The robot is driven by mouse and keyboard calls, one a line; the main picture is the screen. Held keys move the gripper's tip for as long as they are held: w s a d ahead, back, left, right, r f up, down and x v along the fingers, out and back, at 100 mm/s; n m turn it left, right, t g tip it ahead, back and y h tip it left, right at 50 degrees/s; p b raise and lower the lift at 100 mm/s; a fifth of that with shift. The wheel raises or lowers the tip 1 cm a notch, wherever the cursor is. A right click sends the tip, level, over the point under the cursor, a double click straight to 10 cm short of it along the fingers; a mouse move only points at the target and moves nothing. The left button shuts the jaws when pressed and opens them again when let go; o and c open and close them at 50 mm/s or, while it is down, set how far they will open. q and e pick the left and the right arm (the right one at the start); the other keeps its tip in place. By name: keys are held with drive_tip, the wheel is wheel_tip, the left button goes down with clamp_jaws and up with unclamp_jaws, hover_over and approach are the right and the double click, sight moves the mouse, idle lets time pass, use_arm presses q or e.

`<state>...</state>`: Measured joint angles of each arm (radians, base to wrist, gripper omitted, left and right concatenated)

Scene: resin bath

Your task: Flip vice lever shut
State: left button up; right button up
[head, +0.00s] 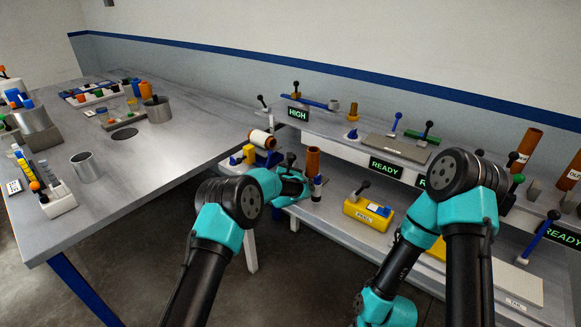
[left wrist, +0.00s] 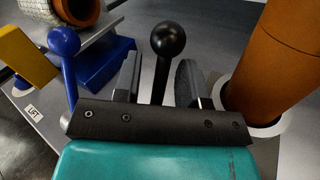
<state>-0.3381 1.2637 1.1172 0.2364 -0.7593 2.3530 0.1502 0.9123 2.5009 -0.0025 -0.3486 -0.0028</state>
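A black ball-topped lever (left wrist: 168,40) stands upright in the left wrist view, between the two fingers of my left gripper (left wrist: 158,82). The fingers are apart, with gaps visible on both sides of the lever's stem. In the head view the lever's dark ball (head: 291,157) shows just above my left gripper (head: 300,188), at the left end of the lower shelf. The lever's base is hidden behind the gripper, and no label for it is readable. The vice body cannot be made out. My right arm bends down at the lower right; its fingers do not show.
A brown tube (left wrist: 278,62) stands close right of the left gripper. A blue lever (left wrist: 66,44) with a LIFT label and a spool (head: 262,139) are at its left. A yellow box (head: 368,212) with a black-knobbed lever sits farther right on the shelf.

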use_arm(q)
clamp_jaws()
idle(0.6)
drive_tip(key=shift+s+a+r+n+t, duration=0.2)
drive_tip(key=shift+s+a+n+t, duration=0.15)
drive_tip(key=shift+t, duration=0.25)
drive_tip(key=shift+s+a+r+n+t, duration=0.1)
drive_tip(key=shift+s+r+n+t, duration=0.1)
drive_tip(key=shift+n+t, duration=0.35)
unclamp_jaws()
drive_tip(key=shift+f, duration=0.1)
drive_tip(key=shift+s, duration=0.15)
